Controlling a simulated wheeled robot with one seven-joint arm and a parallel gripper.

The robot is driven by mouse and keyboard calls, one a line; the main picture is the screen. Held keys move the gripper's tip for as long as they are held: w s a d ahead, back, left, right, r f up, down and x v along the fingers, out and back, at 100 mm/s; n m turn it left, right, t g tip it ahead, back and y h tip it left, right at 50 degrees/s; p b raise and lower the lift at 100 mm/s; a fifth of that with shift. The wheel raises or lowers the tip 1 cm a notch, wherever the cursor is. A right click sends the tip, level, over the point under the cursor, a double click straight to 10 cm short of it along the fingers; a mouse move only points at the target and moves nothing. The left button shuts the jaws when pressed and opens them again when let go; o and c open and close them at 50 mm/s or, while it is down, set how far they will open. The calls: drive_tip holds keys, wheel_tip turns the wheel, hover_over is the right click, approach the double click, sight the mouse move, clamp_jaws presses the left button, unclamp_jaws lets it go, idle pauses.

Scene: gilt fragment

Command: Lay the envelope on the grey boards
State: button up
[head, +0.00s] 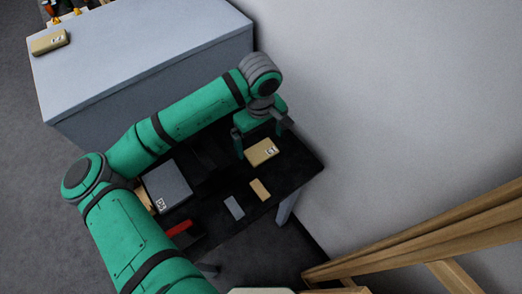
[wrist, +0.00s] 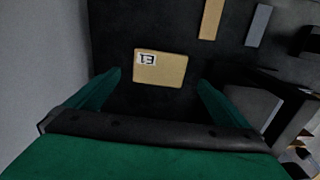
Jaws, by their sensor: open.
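The envelope (head: 262,152) is a small tan rectangle with a white printed label, flat on the black table. It also shows in the wrist view (wrist: 165,72), centred between my fingers. My gripper (head: 260,136) is open and empty. In the wrist view my gripper (wrist: 159,80) has one green finger on each side of the envelope, apart from it. The exact height above it is hard to tell. The grey boards (head: 167,184) appear as a dark grey slab with a white label at the table's left, partly beside my arm; the wrist view shows them (wrist: 252,105) at right.
The black table (head: 295,165) also holds a small tan block (head: 260,189), a small grey block (head: 234,207) and a red item (head: 179,228). A grey cabinet (head: 150,50) stands behind, a white wall at right, and a wooden frame (head: 430,235) at lower right.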

sight(261, 151)
drive_tip(key=shift+s+d+f, duration=0.1)
drive_tip(key=shift+d+f, duration=0.05)
drive_tip(key=shift+f, duration=2.1)
drive_tip(key=c, duration=1.2)
drive_tip(key=shift+r, duration=0.15)
